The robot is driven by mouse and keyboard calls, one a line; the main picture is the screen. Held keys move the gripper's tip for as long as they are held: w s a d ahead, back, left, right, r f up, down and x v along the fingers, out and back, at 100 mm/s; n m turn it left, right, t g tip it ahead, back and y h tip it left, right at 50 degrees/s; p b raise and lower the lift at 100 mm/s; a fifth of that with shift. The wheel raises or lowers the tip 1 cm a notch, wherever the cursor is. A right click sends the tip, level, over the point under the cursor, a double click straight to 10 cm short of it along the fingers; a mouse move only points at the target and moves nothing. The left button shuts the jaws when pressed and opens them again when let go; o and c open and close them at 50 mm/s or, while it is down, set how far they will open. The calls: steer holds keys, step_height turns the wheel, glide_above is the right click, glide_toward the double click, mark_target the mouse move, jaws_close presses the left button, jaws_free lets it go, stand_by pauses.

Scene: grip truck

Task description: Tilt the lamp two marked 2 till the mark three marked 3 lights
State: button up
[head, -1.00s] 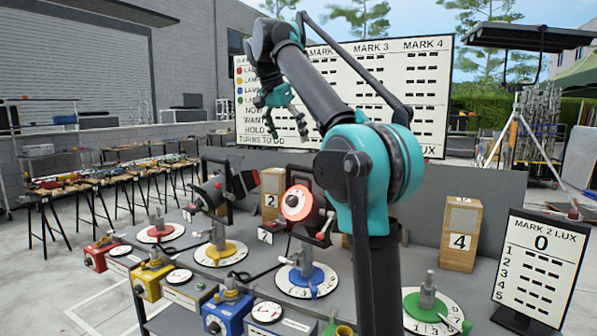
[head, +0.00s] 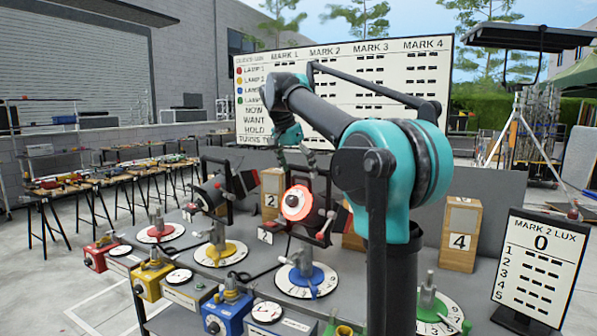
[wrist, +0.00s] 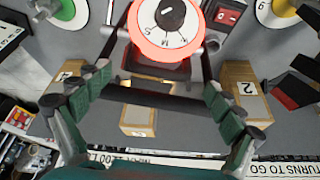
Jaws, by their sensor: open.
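The lamp with a glowing red-ringed dial (head: 297,203) stands on the blue round base (head: 301,279); the dial also shows large in the wrist view (wrist: 166,30). My gripper (head: 298,163) is open just above the red-ringed lamp. In the wrist view my fingers (wrist: 158,85) are spread below the dial, with nothing between them gripped. A wooden mark block (wrist: 137,118) is behind the lamp, its number unreadable; another reads 2 (wrist: 245,88).
A block reading 4 (head: 462,235) stands at the right. A display (head: 541,262) reads MARK 2 LUX 0. Red, yellow and blue control boxes (head: 232,312) line the table's front. A large board (head: 400,75) stands behind.

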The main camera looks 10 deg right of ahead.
steer(key=shift+s, duration=0.15)
jaws_close()
stand_by(0.4)
stand_by(0.4)
